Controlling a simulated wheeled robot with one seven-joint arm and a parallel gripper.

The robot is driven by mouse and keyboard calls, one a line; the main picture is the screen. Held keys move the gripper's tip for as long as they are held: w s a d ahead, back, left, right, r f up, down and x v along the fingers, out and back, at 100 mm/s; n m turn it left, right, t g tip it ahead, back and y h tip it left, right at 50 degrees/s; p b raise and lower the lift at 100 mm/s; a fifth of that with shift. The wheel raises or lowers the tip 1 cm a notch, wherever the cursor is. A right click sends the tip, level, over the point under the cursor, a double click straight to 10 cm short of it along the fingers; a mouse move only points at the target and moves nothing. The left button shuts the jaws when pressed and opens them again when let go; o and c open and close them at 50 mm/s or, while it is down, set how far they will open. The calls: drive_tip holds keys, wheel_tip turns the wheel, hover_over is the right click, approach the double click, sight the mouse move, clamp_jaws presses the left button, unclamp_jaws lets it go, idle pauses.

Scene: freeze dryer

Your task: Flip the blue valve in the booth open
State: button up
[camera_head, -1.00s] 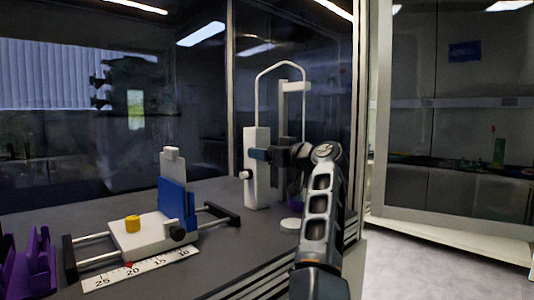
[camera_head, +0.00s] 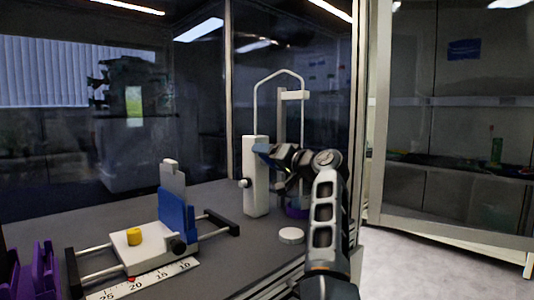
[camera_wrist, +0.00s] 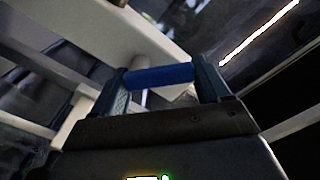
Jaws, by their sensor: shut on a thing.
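The blue valve (camera_wrist: 158,76) is a small blue bar lying crosswise between the two fingers of my gripper (camera_wrist: 163,84) in the wrist view. The fingers are shut on it, one at each end. In the head view, the valve shows as a small blue piece (camera_head: 262,148) at the upper right of a white upright device (camera_head: 255,185) in the booth. My gripper (camera_head: 272,152) reaches it there from the right. My wrist hides part of the device's right side.
A white and blue slide fixture (camera_head: 148,245) with a yellow knob stands on the grey bench, with a ruler (camera_head: 150,280) in front. Purple racks (camera_head: 35,270) are at the lower left. A white round cap (camera_head: 291,235) lies below my arm. A booth frame post (camera_head: 358,100) stands close on the right.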

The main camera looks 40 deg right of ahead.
drive_tip(key=m+p, duration=0.1)
drive_tip(key=m, duration=0.1)
drive_tip(key=m+p, duration=0.1)
drive_tip(key=d+m+p, duration=0.1)
drive_tip(key=m, duration=0.1)
drive_tip(key=shift+r+m+p, duration=0.25)
drive_tip(key=shift+m+p, duration=0.05)
drive_tip(key=shift+p, duration=0.05)
drive_tip(key=shift+d+m+p, duration=0.3)
drive_tip(key=shift+m+p, duration=0.5)
drive_tip(key=shift+m, duration=0.3)
drive_tip(key=shift+d+f+m+p, duration=0.2)
drive_tip(key=shift+m+p, duration=0.4)
drive_tip(key=shift+m, duration=0.4)
drive_tip(key=o, duration=1)
drive_tip(key=shift+c, duration=0.2)
drive_tip(key=s+b, duration=0.1)
drive_tip(key=s, duration=0.6)
drive_tip(key=shift+s+d, duration=0.15)
drive_tip(key=shift+s, duration=0.25)
